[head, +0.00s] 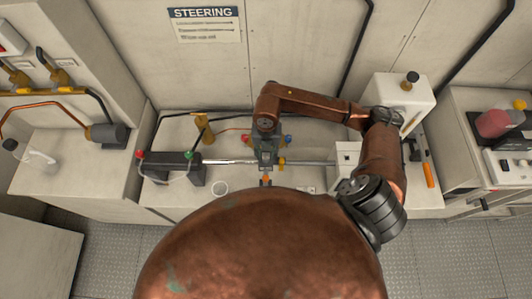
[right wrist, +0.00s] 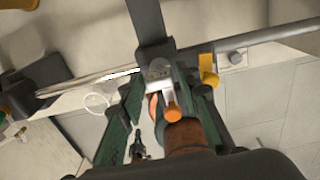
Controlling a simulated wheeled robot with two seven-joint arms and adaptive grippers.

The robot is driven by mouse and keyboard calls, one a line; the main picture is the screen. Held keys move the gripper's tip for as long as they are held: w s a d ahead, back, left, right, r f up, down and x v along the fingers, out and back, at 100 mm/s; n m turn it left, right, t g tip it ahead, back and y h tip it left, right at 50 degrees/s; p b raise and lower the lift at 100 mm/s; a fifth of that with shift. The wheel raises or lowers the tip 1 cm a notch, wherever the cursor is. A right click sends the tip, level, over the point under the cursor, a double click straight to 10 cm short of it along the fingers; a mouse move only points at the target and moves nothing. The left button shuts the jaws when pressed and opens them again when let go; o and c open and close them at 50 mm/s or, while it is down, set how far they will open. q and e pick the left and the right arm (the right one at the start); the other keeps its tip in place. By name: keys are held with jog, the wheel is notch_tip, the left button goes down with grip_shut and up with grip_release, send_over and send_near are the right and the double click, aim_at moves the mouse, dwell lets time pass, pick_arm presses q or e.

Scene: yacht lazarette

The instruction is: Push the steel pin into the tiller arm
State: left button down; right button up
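The fitting is at the end of a dark grey bar (right wrist: 150,22), which looks like the tiller arm. An orange knob (right wrist: 173,113) sits below the fitting, and also shows in the head view (head: 266,181). I cannot make out the steel pin apart from these parts. My left gripper is not identifiable.
A black cylinder unit (head: 165,165) with a silver rod (head: 232,161) lies left of the gripper. A white box (head: 402,95) and an orange-handled tool (head: 428,174) are at right. Yellow fittings (head: 203,127) stand behind.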

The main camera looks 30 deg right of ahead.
jog(key=shift+o, duration=1.3)
notch_tip(320, 180, up, 12)
jog(key=shift+w+d, duration=0.1)
